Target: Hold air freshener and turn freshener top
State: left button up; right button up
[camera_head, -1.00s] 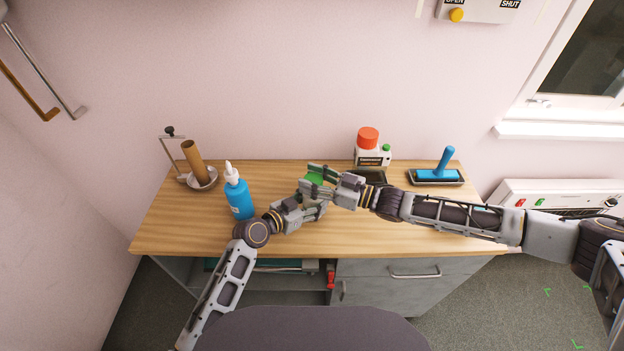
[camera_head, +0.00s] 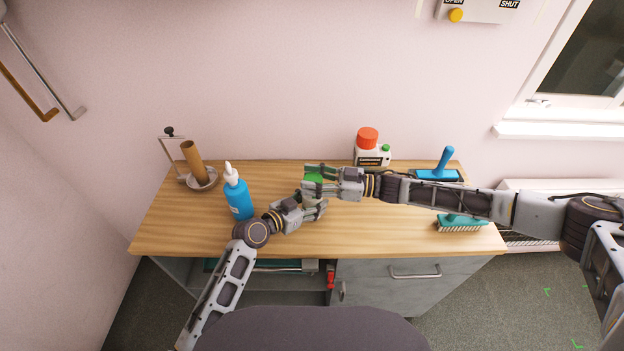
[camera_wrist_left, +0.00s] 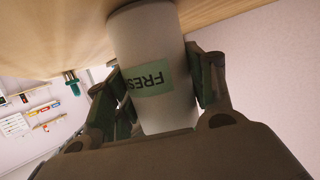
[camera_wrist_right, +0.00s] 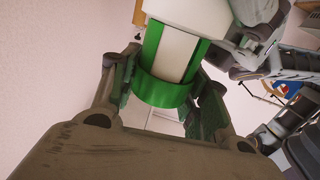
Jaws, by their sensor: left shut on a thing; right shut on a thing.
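The air freshener has a white body and a green top. In the left wrist view its white body (camera_wrist_left: 155,55) with a green "FRES" label stands between the fingers of my left gripper (camera_wrist_left: 160,95), which is shut on it. In the right wrist view the green top (camera_wrist_right: 165,92) sits between the fingers of my right gripper (camera_wrist_right: 168,100), which is shut on it. In the head view the green top (camera_head: 314,179) shows beside my right gripper (camera_head: 322,180). My left gripper (camera_head: 314,208) is just below. The grippers hide most of the freshener there.
A blue dropper bottle (camera_head: 239,198) stands left of my left gripper. A roll holder (camera_head: 200,177) is further left. The front middle of the wooden tabletop (camera_head: 350,235) is clear.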

pick_arm(q)
jog(key=shift+w+a+r, duration=0.2)
jog(key=shift+w+r, duration=0.05)
jog(key=shift+r, duration=0.15)
pick_arm(e)
jog(key=shift+d+f+n+g, duration=0.3)
jog(key=shift+f+n+g, duration=0.2)
jog(key=shift+g, duration=0.3)
jog(key=o, duration=1)
pick_arm(q)
jog(key=shift+s+d+f, duration=0.1)
jog(key=shift+f, duration=0.05)
pick_arm(e)
jog(key=shift+o, duration=0.2)
jog(key=shift+a+r, duration=0.1)
jog(key=shift+r, duration=0.1)
pick_arm(q)
jog(key=shift+f, duration=0.1)
pick_arm(e)
jog(key=shift+r, duration=0.1)
pick_arm(q)
jog(key=shift+s+d+f, duration=0.1)
jog(key=shift+s+f, duration=0.05)
pick_arm(e)
jog(key=d, duration=1.2)
jog(key=shift+s, duration=0.25)
pick_arm(q)
jog(key=o, duration=1.2)
